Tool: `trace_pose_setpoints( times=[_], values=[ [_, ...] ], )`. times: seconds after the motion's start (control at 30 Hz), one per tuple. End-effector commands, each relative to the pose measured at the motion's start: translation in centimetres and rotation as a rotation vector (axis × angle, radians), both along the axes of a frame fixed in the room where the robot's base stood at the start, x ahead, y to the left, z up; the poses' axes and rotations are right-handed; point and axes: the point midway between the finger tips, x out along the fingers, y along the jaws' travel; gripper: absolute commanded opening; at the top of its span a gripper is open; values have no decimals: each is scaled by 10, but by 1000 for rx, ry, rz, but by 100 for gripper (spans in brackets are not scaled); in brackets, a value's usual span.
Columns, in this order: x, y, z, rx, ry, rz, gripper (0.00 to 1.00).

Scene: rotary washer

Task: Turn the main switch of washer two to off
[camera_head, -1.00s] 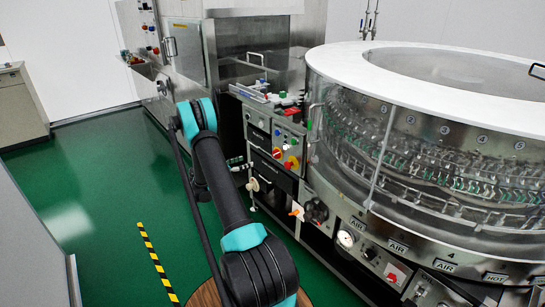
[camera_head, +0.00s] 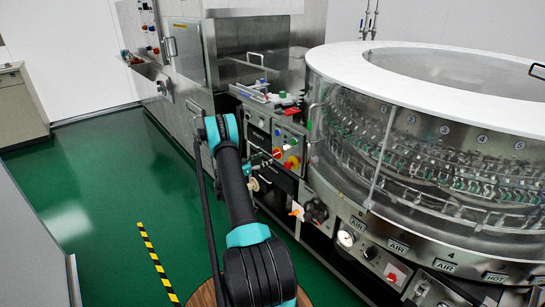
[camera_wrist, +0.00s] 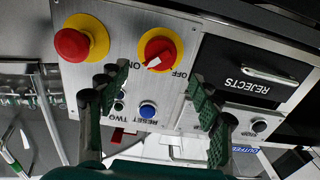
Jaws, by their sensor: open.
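The main switch (camera_wrist: 159,52) is a red rotary knob on a yellow disc, on washer two's metal panel (camera_wrist: 142,18). In the upside-down wrist view its white pointer slants towards the ON label, away from OFF. In the head view the switch (camera_head: 277,153) shows on the front panel left of the round washer. My gripper (camera_wrist: 155,88) is open and empty, its fingertips apart on either side below the knob in the wrist view, not closed on it. In the head view my gripper (camera_head: 262,163) is close to the panel, small and partly hidden.
A red mushroom button (camera_wrist: 72,45) on yellow sits beside the switch. A blue reset button (camera_wrist: 147,110) and a REJECTS drawer (camera_wrist: 245,72) with a handle are close by. The round glass washer (camera_head: 430,150) stands to the right. Green floor (camera_head: 110,190) is clear on the left.

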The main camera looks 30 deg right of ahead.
Motion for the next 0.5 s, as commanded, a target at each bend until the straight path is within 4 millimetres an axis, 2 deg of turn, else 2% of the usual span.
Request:
trace_pose_setpoints(
  times=[0.03, 0.2, 0.33, 0.5],
  values=[
    [0, -11, 0, 0, 0, -3, 65],
    [2, -39, 0, 0, 0, -1, 65],
    [4, -54, 0, 0, 0, -1, 65],
    [5, -62, 0, 0, 0, 1, 65]
  ],
)
